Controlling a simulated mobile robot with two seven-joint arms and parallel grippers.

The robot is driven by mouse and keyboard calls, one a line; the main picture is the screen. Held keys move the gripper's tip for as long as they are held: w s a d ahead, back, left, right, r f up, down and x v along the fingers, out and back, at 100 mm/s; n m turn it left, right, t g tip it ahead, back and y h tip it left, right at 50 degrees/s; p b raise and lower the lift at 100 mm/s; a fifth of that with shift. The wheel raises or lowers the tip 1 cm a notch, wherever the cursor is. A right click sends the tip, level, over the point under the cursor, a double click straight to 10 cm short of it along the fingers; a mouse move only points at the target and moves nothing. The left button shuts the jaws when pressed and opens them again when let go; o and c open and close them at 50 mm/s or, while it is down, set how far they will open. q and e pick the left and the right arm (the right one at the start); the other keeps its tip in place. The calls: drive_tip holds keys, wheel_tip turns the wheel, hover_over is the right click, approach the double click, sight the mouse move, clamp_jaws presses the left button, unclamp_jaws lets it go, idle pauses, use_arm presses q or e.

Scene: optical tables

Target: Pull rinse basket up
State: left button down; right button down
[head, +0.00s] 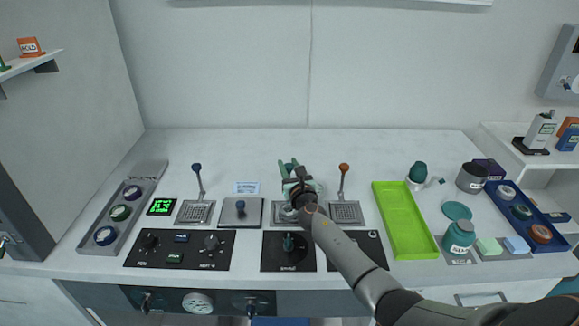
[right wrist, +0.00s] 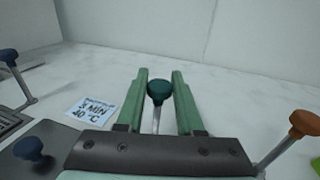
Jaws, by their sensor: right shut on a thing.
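My right gripper (head: 289,166) is over the middle of the bench, with its green fingers pointing to the back wall. In the right wrist view its fingers (right wrist: 160,72) are shut on a dark teal knob (right wrist: 160,91) on a thin metal rod. This looks like the handle of the middle basket, which is the rinse basket. My gripper and arm hide most of the rod and basket in the head view. The lever with a blue knob (head: 197,167) is to the left and the one with an orange knob (head: 344,167) to the right, each above a grated well. My left gripper is not in view.
Black control panels (head: 190,257) lie along the front. A lime green tray (head: 404,225), several jars and a blue rack (head: 549,240) stand at the right. A grey rack (head: 137,185) is at the left. A card (head: 245,187) lies behind the square plate. The space towards the back wall is clear.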

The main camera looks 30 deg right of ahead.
drive_tip(key=shift+w+r, duration=0.1)
drive_tip(key=shift+r, duration=0.3)
drive_tip(key=c, duration=0.9)
unclamp_jaws()
drive_tip(key=o, duration=0.4)
drive_tip(key=shift+f, duration=0.15)
drive_tip(key=shift+c, duration=0.2)
drive_tip(key=shift+s+a+p, duration=0.15)
drive_tip(key=shift+s+p, duration=0.15)
drive_tip(key=shift+s, duration=0.2)
drive_tip(key=p+v, duration=0.2)
drive_tip(key=v, duration=0.9)
drive_tip(key=shift+s+p, duration=0.25)
drive_tip(key=shift+p, duration=0.05)
